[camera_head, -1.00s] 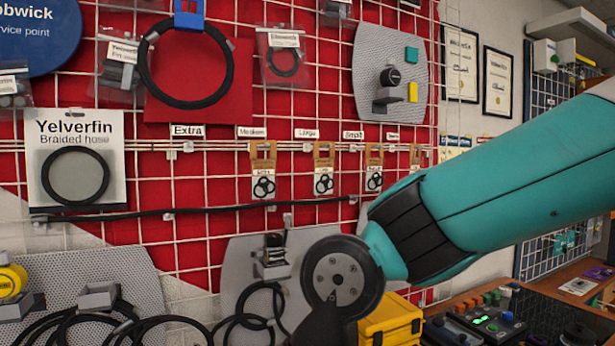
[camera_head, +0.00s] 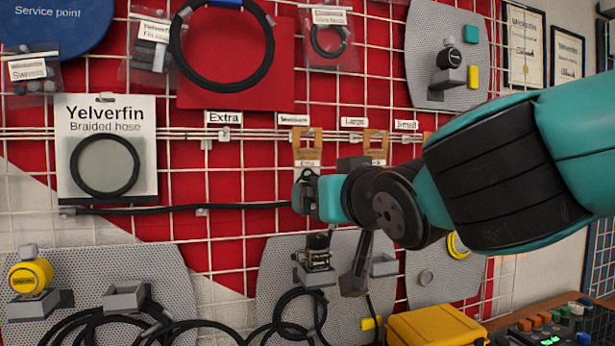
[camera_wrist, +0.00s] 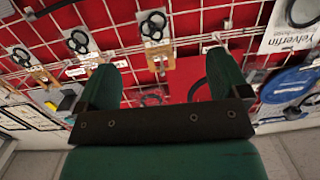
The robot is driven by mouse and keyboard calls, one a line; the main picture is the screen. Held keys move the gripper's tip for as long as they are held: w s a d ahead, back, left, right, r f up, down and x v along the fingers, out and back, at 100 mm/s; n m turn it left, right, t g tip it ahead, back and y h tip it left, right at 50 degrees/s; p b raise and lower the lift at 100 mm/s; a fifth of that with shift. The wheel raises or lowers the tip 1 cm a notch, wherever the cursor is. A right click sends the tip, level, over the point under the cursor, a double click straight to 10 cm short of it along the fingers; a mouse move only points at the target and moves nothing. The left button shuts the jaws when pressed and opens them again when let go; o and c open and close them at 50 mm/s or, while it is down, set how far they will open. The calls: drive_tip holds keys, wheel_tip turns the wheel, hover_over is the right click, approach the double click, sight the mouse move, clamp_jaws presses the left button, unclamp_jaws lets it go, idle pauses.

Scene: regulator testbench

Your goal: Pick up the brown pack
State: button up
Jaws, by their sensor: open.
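Several small brown packs with black rings hang in a row on the rail. In the head view the leftmost brown pack (camera_head: 307,152) shows its card top, and my gripper covers its lower part. A second brown pack (camera_head: 376,142) hangs to its right, partly hidden by my arm. In the wrist view, which is turned over, one brown pack (camera_wrist: 158,50) lies in line with the gap between my fingers; two others hang to its left. My gripper (camera_wrist: 162,62) is open, its two green fingers apart with nothing between them. It also shows in the head view (camera_head: 306,190).
A Yelverfin braided hose card (camera_head: 105,150) hangs at left, above a long black rod (camera_head: 180,209). Grey perforated boards with hoses stand below. A yellow box (camera_head: 437,327) sits low at right. The wire grid (camera_head: 235,160) left of my gripper is mostly free.

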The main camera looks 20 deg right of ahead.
sight(309, 167)
drive_tip(key=shift+t+h, duration=0.3)
drive_tip(key=shift+t, duration=0.4)
drive_tip(key=w+r+p, duration=0.1)
drive_tip(key=w+p, duration=0.1)
drive_tip(key=w, duration=0.2)
drive_tip(key=w+r+p, duration=0.1)
drive_tip(key=w+p, duration=0.1)
drive_tip(key=w, duration=0.1)
drive_tip(key=w+r+p, duration=0.1)
drive_tip(key=w+p, duration=0.1)
drive_tip(key=w, duration=0.2)
drive_tip(key=shift+w+d, duration=0.25)
drive_tip(key=shift+w, duration=0.1)
drive_tip(key=w+p, duration=0.5)
drive_tip(key=shift+d+r, duration=0.15)
drive_tip(key=shift+d, duration=0.2)
drive_tip(key=shift+w+f, duration=0.2)
drive_tip(key=shift+w, duration=0.15)
drive_tip(key=c, duration=1)
